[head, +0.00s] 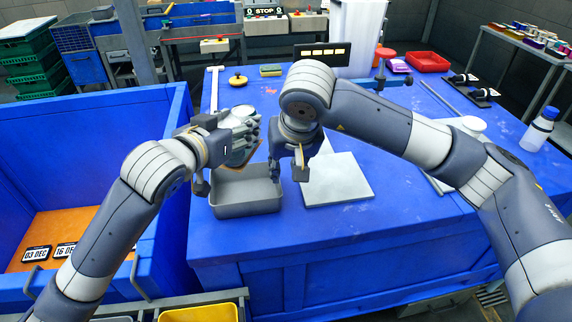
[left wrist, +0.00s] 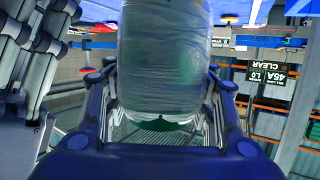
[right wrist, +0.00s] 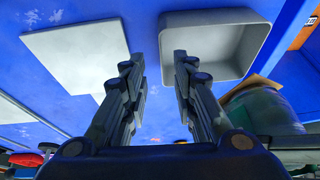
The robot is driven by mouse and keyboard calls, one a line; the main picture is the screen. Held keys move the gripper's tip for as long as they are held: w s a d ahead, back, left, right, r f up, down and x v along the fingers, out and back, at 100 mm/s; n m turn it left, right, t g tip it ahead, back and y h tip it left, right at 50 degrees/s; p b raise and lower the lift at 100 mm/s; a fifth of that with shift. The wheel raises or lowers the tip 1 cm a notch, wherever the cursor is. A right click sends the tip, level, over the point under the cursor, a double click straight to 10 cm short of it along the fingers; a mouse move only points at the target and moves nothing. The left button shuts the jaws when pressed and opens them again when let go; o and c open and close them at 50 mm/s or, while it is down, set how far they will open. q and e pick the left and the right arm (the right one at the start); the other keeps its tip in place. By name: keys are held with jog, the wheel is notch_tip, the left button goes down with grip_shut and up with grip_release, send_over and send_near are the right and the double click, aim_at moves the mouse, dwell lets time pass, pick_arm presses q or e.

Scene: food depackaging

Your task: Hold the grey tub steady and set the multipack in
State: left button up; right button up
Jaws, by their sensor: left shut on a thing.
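The multipack (left wrist: 165,60), wrapped in cloudy film with dark green below, is in my left gripper (head: 238,130). The left fingers are shut on its two sides. It is held over the back of the grey tub (head: 247,209) and also shows, with a brown edge, in the right wrist view (right wrist: 265,110). The open, empty tub stands on the blue bench. My right gripper (head: 288,172) points down by the tub's right wall, open with nothing between its fingers. In the right wrist view the tub (right wrist: 210,45) lies beyond the fingertips; contact cannot be told.
A pale square board (head: 338,180) lies right of the tub. A deep blue bin (head: 150,118) with an orange floor and date cards is at the left. A white-and-blue bottle (head: 540,130) and red trays (head: 428,62) stand farther right. The bench front is clear.

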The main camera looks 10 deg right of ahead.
aim_at(280, 185)
jog(key=x, duration=1.1)
jog(key=shift+f, duration=0.25)
grip_shut()
